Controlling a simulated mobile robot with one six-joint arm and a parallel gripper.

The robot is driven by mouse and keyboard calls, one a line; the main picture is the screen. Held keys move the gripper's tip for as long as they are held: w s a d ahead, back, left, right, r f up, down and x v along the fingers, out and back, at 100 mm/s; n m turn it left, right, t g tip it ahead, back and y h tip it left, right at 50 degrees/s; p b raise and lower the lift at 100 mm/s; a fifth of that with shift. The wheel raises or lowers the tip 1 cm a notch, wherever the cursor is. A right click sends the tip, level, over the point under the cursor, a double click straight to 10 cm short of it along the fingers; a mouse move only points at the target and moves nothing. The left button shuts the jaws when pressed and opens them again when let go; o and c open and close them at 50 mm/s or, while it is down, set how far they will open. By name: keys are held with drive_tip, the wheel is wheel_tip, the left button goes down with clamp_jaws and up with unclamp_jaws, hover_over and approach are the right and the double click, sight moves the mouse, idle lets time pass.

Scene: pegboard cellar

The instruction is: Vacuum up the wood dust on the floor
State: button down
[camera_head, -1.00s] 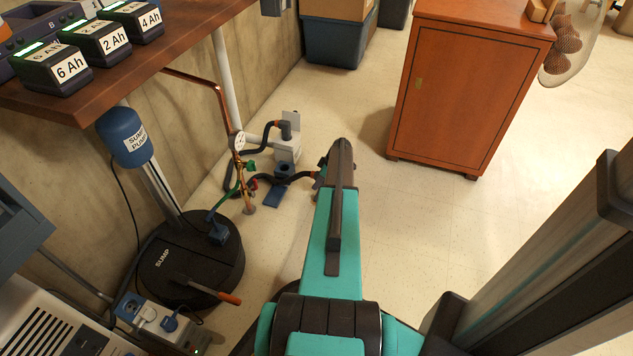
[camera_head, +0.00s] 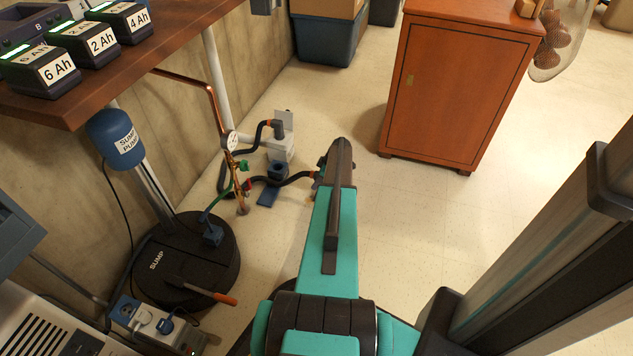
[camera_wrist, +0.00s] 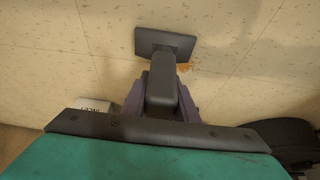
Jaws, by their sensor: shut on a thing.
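My gripper (camera_wrist: 162,92) is shut on a dark grey vacuum nozzle, whose flat rectangular head (camera_wrist: 168,42) reaches over the pale floor. Wood dust (camera_wrist: 186,67) shows as a small tan patch at the nozzle's near right edge, partly hidden by it. I cannot tell whether the head touches the floor. In the head view my gripper (camera_head: 321,172) is mostly hidden behind my arm.
A grey unit (camera_head: 281,146) with a hose stands by the wall. Left are copper piping (camera_head: 213,100), a black sump lid (camera_head: 187,258) and a workbench (camera_head: 95,88). A wooden cabinet (camera_head: 452,90) stands at the back. The floor (camera_head: 425,225) right of my arm is clear.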

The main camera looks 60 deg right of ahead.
drive_tip(key=shift+s+a, duration=0.1)
drive_tip(key=shift+a, duration=0.2)
idle(0.4)
drive_tip(key=shift+s+a, duration=0.15)
drive_tip(key=shift+a, duration=0.6)
drive_tip(key=shift+s+a, duration=0.15)
drive_tip(key=shift+a, duration=0.55)
drive_tip(key=shift+s+a, duration=0.1)
drive_tip(key=shift+a, duration=0.1)
drive_tip(key=shift+w, duration=0.3)
drive_tip(key=shift+w+a, duration=0.3)
drive_tip(key=shift+w, duration=0.9)
drive_tip(key=shift+w+a, duration=0.35)
drive_tip(key=shift+w, duration=0.8)
drive_tip(key=shift+w+a, duration=0.3)
drive_tip(key=shift+w, duration=0.9)
drive_tip(key=shift+w, duration=0.1)
drive_tip(key=shift+r, duration=0.15)
drive_tip(key=shift+r+p, duration=1.05)
drive_tip(key=shift+r, duration=1.45)
drive_tip(key=shift+w+a, duration=0.1)
drive_tip(key=shift+w, duration=0.1)
